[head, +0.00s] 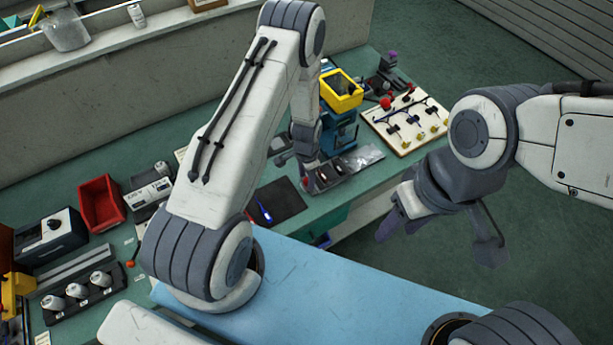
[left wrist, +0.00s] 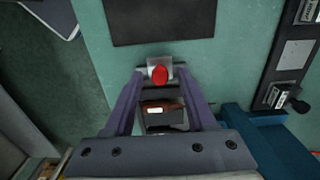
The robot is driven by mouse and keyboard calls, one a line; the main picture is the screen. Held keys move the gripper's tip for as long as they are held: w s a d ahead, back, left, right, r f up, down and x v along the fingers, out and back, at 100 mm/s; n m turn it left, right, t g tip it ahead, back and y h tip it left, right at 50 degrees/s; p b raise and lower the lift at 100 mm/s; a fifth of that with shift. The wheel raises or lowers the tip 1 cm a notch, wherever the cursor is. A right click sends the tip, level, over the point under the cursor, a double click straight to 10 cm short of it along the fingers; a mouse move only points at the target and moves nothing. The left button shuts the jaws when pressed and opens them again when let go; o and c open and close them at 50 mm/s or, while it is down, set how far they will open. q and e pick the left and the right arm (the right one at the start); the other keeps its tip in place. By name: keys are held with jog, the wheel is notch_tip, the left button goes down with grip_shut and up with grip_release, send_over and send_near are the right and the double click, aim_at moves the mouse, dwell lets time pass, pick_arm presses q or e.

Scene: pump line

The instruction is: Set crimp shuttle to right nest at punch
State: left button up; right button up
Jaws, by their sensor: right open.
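The crimp shuttle appears to be the small part with a red knob (left wrist: 160,75) on a grey block, seen between my left fingertips in the left wrist view. A dark slide with a pale mark (left wrist: 165,109) lies below it between the fingers. My left gripper (left wrist: 160,78) is open around the knob, with narrow gaps at both sides. In the head view my left gripper (head: 297,167) is by the blue punch (head: 338,136), at the left end of a grey plate (head: 352,161); the arm hides part of this. My right gripper (head: 440,235) is open and empty, off the bench.
A dark mat (head: 275,203) lies left of the gripper. A red bin (head: 101,203) and a rack of several white parts (head: 78,291) are at left.

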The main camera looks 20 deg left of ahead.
pick_arm(q)
grip_shut()
dwell(1.3)
